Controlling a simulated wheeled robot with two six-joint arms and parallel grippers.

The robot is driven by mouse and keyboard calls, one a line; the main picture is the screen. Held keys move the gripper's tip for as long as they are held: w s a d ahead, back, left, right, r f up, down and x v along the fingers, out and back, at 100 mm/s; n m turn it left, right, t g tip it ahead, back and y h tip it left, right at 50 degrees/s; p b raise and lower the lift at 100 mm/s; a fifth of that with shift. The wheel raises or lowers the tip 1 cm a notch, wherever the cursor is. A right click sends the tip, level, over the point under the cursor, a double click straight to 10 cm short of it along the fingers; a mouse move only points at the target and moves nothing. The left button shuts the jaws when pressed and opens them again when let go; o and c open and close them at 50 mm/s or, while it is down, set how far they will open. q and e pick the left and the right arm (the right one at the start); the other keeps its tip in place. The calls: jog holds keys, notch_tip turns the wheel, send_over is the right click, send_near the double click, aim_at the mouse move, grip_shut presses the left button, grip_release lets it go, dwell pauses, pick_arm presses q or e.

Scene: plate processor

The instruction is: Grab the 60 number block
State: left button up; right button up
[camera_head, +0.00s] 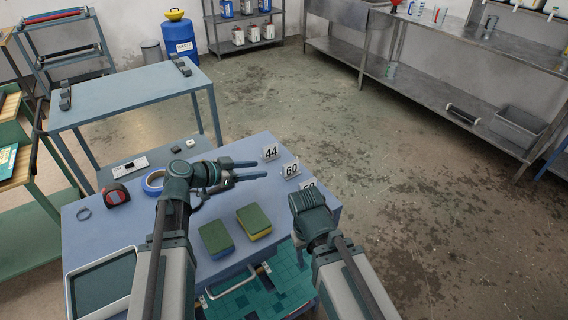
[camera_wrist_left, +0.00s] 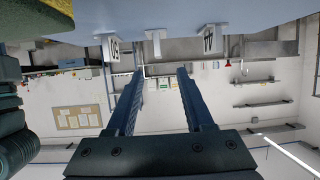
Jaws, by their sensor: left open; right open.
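The 60 number block (camera_head: 290,170) is a small white block with dark digits, standing near the right edge of the blue table (camera_head: 185,270). The 44 number block (camera_head: 270,152) stands just behind it, and a third number block (camera_head: 309,184), partly hidden, stands in front. My left gripper (camera_head: 262,170) is open and empty, its fingers pointing right, left of the 60 and 44 blocks and apart from them.
Blue tape (camera_head: 153,182), a tape measure (camera_head: 117,195) and a tray (camera_head: 103,283) are to the left. A dish rack handle (camera_head: 238,284) is at the front. Open floor lies beyond the right edge.

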aim_at(287, 164)
pick_arm(q)
jog(key=b+x, duration=0.3)
jog(key=x, duration=0.5)
jog(key=shift+w+d, duration=0.15)
jog(key=shift+d, duration=0.1)
jog(key=shift+f, duration=0.1)
jog(key=x, duration=0.1)
jog(key=b+x, duration=0.1)
jog(key=x, duration=0.3)
jog(key=shift+d+r+b, duration=0.3)
jog(key=shift+d, duration=0.05)
grip_shut()
